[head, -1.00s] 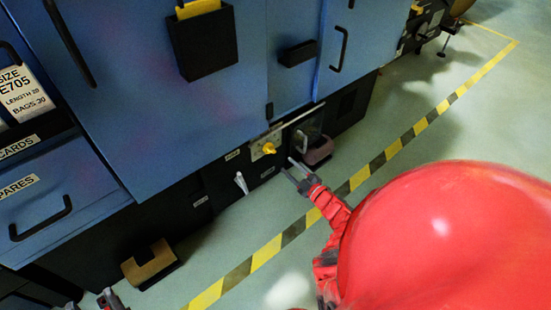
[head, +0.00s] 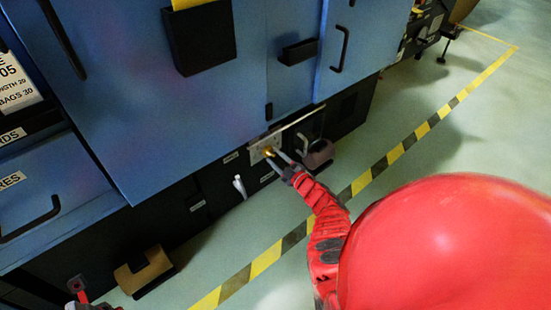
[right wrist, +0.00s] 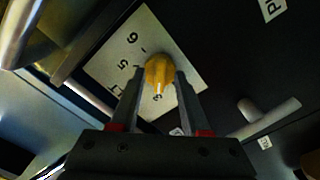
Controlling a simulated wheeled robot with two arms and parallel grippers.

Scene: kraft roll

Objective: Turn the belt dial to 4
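The belt dial is a yellow knob (right wrist: 159,70) on a pale plate (right wrist: 190,66) in the right wrist view. Digits such as 6 and 5 stand around it; others are partly hidden by my fingers. The knob also shows in the head view (head: 267,152). My right gripper (right wrist: 161,76) is open, its fingertips on either side of the knob, with narrow gaps seeming to remain. My left gripper (head: 82,296) is partly in the head view's lower left corner, its fingers unclear.
A pale lever (head: 240,187) stands left of the dial, low on the dark machine base. A brown roll-like part (head: 318,155) sits to its right. A brown cardboard piece (head: 145,270) is at lower left. Blue doors (head: 180,110) rise above; green floor lies open beyond the striped line.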

